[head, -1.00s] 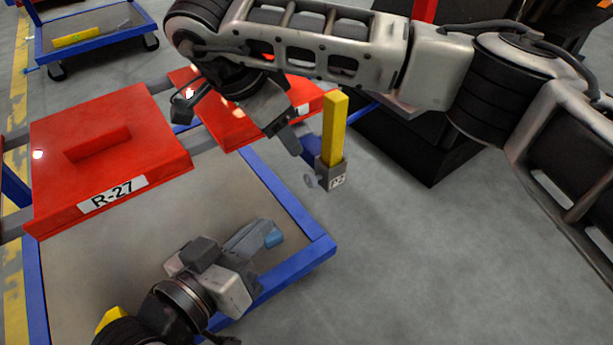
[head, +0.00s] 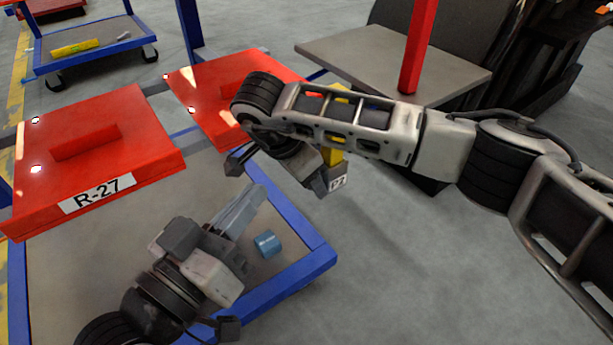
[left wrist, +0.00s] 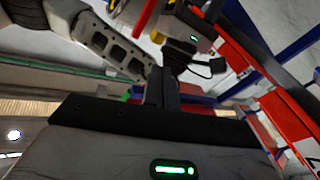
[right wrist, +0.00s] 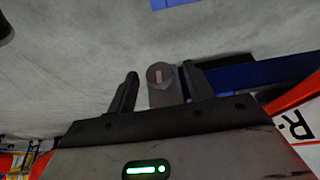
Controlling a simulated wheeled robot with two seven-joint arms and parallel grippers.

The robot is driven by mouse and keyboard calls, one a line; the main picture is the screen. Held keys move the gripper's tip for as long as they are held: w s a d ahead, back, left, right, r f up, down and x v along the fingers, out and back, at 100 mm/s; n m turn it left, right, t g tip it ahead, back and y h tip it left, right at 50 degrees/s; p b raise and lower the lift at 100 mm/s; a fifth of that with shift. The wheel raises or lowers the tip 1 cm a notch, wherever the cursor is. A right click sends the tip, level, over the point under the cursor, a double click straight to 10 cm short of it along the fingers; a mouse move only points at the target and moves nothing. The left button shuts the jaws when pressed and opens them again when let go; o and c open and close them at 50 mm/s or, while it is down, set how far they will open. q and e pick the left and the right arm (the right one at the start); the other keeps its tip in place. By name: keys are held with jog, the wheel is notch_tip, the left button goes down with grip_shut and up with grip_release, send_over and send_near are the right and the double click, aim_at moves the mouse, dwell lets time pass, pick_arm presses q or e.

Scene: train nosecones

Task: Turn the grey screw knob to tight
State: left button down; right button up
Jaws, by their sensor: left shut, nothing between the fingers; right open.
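The grey screw knob (right wrist: 158,74) shows in the right wrist view as a round end with a small pale mark. It appears between the two dark fingers of my right gripper (right wrist: 162,70), which are open; I cannot tell whether they touch it. In the head view the knob is hidden behind my right arm, beside the grey labelled block (head: 337,178) with the yellow post (head: 332,155). My left gripper (head: 256,194) is shut and empty above the cart; its closed fingers also show in the left wrist view (left wrist: 163,88).
Red nosecone panels, one labelled R-27 (head: 95,160), lie behind. A grey table (head: 375,55) with a red post (head: 418,45) stands farther back. The floor at right is clear.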

jog(key=c, duration=1)
jog(key=shift+o, duration=0.2)
jog(key=shift+d, duration=0.1)
jog(key=shift+s+t+y, duration=0.1)
jog(key=shift+t+y, duration=0.2)
jog(key=shift+y, duration=0.1)
jog(key=shift+f+t+b, duration=0.1)
jog(key=shift+t+b, duration=0.2)
jog(key=shift+b, duration=0.1)
jog(key=t+y+b, duration=0.1)
jog(key=b, duration=0.1)
jog(key=m+t+y+b, duration=0.1)
jog(key=t+b, duration=0.1)
jog(key=shift+s+d+f, duration=0.15)
jog(key=shift+s+d, duration=0.05)
jog(key=shift+s, duration=0.1)
pick_arm(q)
notch_tip(320, 180, up, 8)
jog(key=s+m+t+h, duration=0.1)
jog(key=m+t+h, duration=0.1)
jog(key=m+h, duration=0.4)
jog(key=shift+m+t+h, duration=0.3)
jog(key=shift+m+h, duration=0.1)
jog(key=shift+m, duration=1.3)
pick_arm(e)
jog(key=shift+t+y, duration=0.5)
jog(key=shift+t, duration=0.1)
pick_arm(q)
jog(key=shift+a+r, duration=0.1)
